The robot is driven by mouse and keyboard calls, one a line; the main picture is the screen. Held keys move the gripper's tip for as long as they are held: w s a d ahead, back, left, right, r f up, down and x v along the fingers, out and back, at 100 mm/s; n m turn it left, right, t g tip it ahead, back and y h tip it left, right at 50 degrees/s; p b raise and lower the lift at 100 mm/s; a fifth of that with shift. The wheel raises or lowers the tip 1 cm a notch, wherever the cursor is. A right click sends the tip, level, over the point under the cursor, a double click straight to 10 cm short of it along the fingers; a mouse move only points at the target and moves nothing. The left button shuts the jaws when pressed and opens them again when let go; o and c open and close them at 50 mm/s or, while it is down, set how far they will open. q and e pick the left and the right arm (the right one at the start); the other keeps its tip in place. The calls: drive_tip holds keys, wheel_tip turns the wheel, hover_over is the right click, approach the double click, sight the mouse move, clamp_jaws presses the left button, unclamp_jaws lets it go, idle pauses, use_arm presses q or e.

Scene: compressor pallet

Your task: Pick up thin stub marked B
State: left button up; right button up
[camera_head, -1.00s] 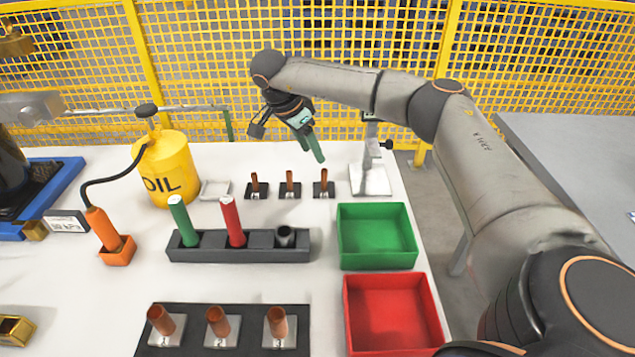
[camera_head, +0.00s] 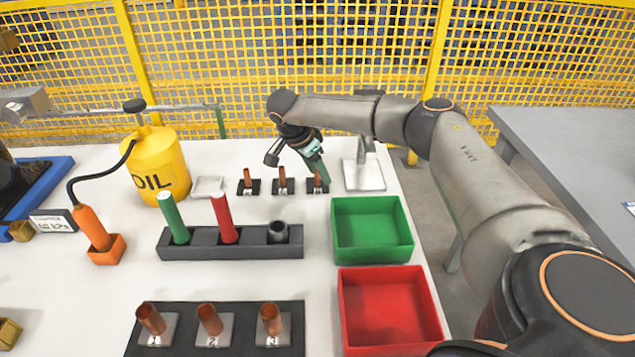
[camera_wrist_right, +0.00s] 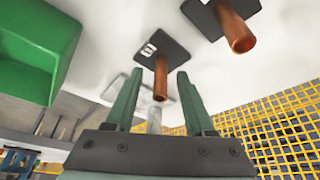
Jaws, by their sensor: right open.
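Three thin copper stubs stand on small dark plates at the back of the table: left (camera_head: 248,178), middle (camera_head: 283,177) and right (camera_head: 317,181). Their marks are too small to read in the head view. My right gripper (camera_head: 318,168) is above the right stub and partly covers it. In the right wrist view, my open green fingers (camera_wrist_right: 158,98) show on either side of one copper stub (camera_wrist_right: 160,78). Its plate carries a white mark that looks like a B, but is not sharp. Another stub (camera_wrist_right: 236,30) shows at upper right. My left gripper is out of view.
A green bin (camera_head: 372,256) and a red bin (camera_head: 392,340) stand at the right. A dark rack (camera_head: 200,250) holds green and red rods. A metal stand (camera_head: 363,177) is just right of the thin stubs. A yellow oil can (camera_head: 160,165) stands at left.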

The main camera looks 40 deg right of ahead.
drive_tip(key=shift+c, duration=0.3)
clamp_jaws()
idle(0.3)
